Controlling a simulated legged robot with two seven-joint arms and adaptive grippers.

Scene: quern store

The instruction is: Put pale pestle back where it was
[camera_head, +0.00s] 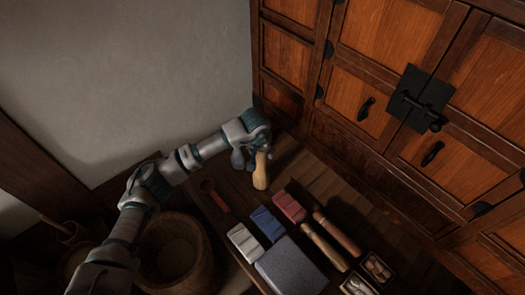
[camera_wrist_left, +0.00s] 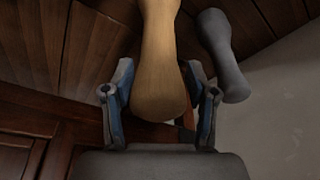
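The pale pestle (camera_head: 260,172) is a light tan wooden piece with a rounded end. In the head view it reaches down from my left gripper (camera_head: 256,150), at the back left of the low table. In the left wrist view the pale pestle (camera_wrist_left: 158,75) lies between the fingers of my left gripper (camera_wrist_left: 160,68), which look closed against its sides. Its rounded end is close to the palm. I cannot tell whether its far end touches the table. A dark grey pestle (camera_wrist_left: 225,55) stands beside it, apart from the fingers. My right gripper is not in view.
Blue (camera_head: 268,223), white (camera_head: 245,242) and red (camera_head: 289,207) blocks lie near a grey slab (camera_head: 291,267). Two rods (camera_head: 325,246) and small boxes (camera_head: 376,268) are to the right. A large wooden mortar (camera_head: 205,250) stands front left. A cabinet (camera_head: 400,60) closes the back right.

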